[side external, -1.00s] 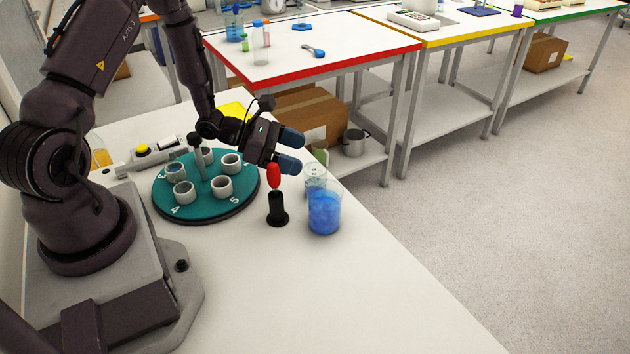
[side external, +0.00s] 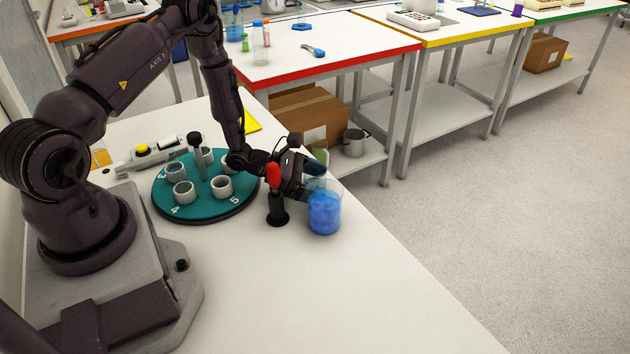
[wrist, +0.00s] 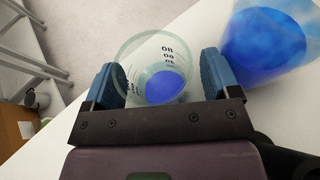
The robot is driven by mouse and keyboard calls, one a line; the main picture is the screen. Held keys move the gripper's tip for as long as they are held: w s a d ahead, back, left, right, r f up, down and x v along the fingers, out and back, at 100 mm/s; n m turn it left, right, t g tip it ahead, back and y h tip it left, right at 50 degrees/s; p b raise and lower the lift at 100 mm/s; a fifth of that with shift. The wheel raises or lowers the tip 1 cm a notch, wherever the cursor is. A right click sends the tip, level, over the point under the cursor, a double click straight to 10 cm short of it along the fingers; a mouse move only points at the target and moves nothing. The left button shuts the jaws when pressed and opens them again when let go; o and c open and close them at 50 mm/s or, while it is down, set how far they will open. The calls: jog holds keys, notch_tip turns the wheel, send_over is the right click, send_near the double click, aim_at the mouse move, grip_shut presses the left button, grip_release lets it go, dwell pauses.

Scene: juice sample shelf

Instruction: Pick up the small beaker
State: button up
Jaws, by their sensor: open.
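The small beaker (wrist: 157,55) is clear with dark markings and some blue at its bottom. In the wrist view it sits between the two blue finger pads of my gripper (wrist: 165,82), with a visible gap at the right finger; contact on the left side is unclear. In the side view my gripper (side external: 312,174) is low, behind the large beaker of blue liquid (side external: 324,212), and the small beaker is mostly hidden there. The large beaker also shows at the upper right of the wrist view (wrist: 262,38).
A black stand with a red top (side external: 277,205) is close in front of my gripper. A teal round rack (side external: 235,203) with several grey cups is to the left. The white table (side external: 340,300) is clear toward the front, and its right edge runs near the beakers.

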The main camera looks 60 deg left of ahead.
aim_at(316, 168)
jog(key=c, duration=1)
jog(key=shift+c, duration=0.2)
jog(key=shift+r, duration=0.1)
notch_tip(316, 168, up, 15)
